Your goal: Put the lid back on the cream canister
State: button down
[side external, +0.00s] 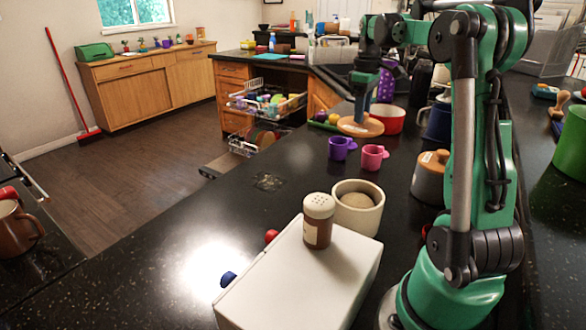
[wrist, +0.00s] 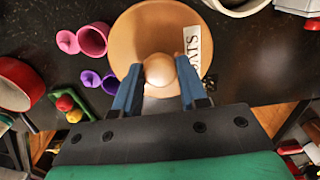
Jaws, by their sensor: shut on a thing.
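The lid (side external: 361,126) is a round tan wooden disc with a pale knob and a white lettered label. In the wrist view the lid (wrist: 160,40) hangs below my gripper (wrist: 161,78), whose blue fingers are closed on the knob from both sides. In the side view my gripper (side external: 361,112) holds the lid above the far part of the black counter. The cream canister (side external: 358,212) stands upright and open nearer the camera, with tan contents showing inside. The lid and the canister are well apart.
A brown shaker (side external: 318,222) on a white box (side external: 300,275) stands close beside the canister. Purple (side external: 341,148) and pink (side external: 373,157) mugs stand between lid and canister. A grey wooden-lidded canister (side external: 430,180) is at right. The counter left of the mugs is mostly clear.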

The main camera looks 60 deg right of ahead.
notch_tip(320, 180, up, 2)
jog(key=shift+r, duration=0.15)
jog(key=shift+a+r, duration=0.15)
jog(key=shift+r, duration=0.15)
jog(key=s+a+f+n, duration=0.1)
jog(key=s+a+f, duration=0.15)
jog(key=a, duration=0.35)
jog(key=s+a+f+n, duration=0.1)
jog(key=s+a+f, duration=0.15)
jog(key=a, duration=0.35)
jog(key=shift+s+a+f, duration=0.1)
jog(key=shift+s+f, duration=0.05)
jog(key=shift+f, duration=1.25)
jog(key=shift+s+f, duration=0.15)
jog(key=shift+f, duration=1.25)
jog(key=shift+f, duration=0.15)
grip_release()
